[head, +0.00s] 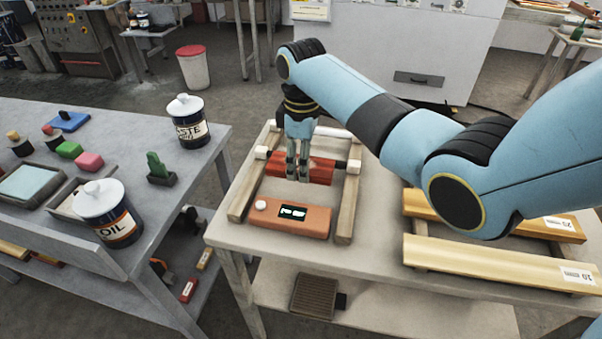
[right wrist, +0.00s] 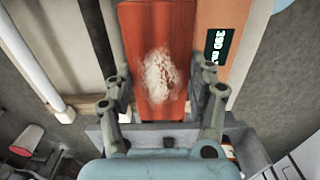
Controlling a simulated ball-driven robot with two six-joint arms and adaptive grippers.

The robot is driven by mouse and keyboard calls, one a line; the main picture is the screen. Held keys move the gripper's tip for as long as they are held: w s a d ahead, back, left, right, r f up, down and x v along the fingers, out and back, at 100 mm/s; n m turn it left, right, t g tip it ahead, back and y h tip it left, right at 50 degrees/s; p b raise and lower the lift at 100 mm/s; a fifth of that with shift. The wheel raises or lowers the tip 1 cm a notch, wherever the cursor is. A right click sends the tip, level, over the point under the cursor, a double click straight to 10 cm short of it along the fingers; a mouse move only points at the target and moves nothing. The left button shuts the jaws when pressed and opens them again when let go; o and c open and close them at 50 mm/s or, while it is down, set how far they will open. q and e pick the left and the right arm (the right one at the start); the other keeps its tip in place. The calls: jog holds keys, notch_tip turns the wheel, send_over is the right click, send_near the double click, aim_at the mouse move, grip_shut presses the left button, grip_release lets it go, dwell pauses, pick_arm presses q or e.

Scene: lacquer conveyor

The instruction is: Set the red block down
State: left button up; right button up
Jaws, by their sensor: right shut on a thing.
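The red block (head: 319,170) is at the wooden rail frame on the table, behind an orange device with a lit display. My right gripper (head: 299,172) reaches down over it and is shut on it. In the right wrist view the red block (right wrist: 158,60) lies between the fingers of the right gripper (right wrist: 160,95) and has a pale rough patch on its face. I cannot tell whether the block touches what is below it. My left gripper is not in view.
The orange device (head: 290,217) sits just in front of the block, between two wooden rails (head: 346,205). Yellow bars (head: 495,262) lie at the right of the table. A left bench holds an OIL jar (head: 108,213), a PASTE jar (head: 189,122) and colored blocks.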

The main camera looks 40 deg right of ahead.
jog(key=shift+a+f, duration=0.1)
jog(key=shift+f, duration=1.95)
jog(key=shift+f, duration=0.1)
jog(key=shift+f, duration=0.55)
jog(key=o, duration=1.2)
jog(key=shift+r, duration=0.1)
